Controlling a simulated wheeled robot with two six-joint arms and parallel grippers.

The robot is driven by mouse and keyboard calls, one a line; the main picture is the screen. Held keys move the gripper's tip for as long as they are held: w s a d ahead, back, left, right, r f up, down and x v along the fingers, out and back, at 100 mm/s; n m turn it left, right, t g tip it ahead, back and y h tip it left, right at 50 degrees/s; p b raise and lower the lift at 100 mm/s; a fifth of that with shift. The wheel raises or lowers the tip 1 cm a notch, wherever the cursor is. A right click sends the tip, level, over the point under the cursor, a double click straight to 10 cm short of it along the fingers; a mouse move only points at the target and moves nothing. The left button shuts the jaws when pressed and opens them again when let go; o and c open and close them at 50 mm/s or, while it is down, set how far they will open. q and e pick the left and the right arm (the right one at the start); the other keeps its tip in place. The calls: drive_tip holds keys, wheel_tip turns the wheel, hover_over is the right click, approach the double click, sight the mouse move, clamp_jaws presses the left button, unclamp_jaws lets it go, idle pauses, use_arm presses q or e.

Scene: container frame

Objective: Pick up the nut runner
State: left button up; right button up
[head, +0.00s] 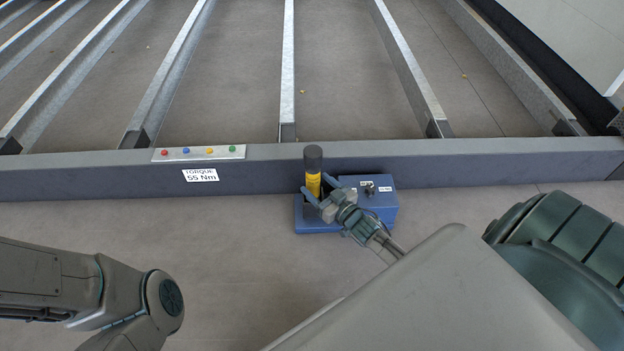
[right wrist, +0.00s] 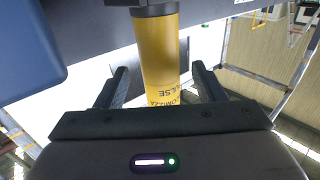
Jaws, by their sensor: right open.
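The nut runner (head: 313,182) is a yellow cylinder with a dark grey top. It stands upright at the blue holder (head: 318,226) in front of the dark frame beam. My right gripper (head: 318,192) is open, with its fingers at either side of the yellow body. In the right wrist view the nut runner (right wrist: 161,60) rises between the two spread fingers of the right gripper (right wrist: 160,88), with a gap visible at each side. Its lower end is hidden. My left arm shows at the lower left in the head view, but its gripper is out of view.
The blue box (head: 383,200) with a switch adjoins the holder on the right. The grey beam (head: 470,165) runs across behind, carrying a strip with several coloured buttons (head: 199,153) and a "Torque 55 Nm" label (head: 200,175). The floor left of the holder is clear.

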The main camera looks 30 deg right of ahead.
drive_tip(key=w+b, duration=0.1)
drive_tip(key=w, duration=0.2)
drive_tip(key=shift+w+a+f+b, duration=0.1)
drive_tip(key=shift+w+a+b, duration=0.1)
drive_tip(key=shift+w+b, duration=0.15)
drive_tip(key=shift+w, duration=0.45)
drive_tip(key=c, duration=1.3)
drive_tip(key=shift+r, duration=0.2)
clamp_jaws()
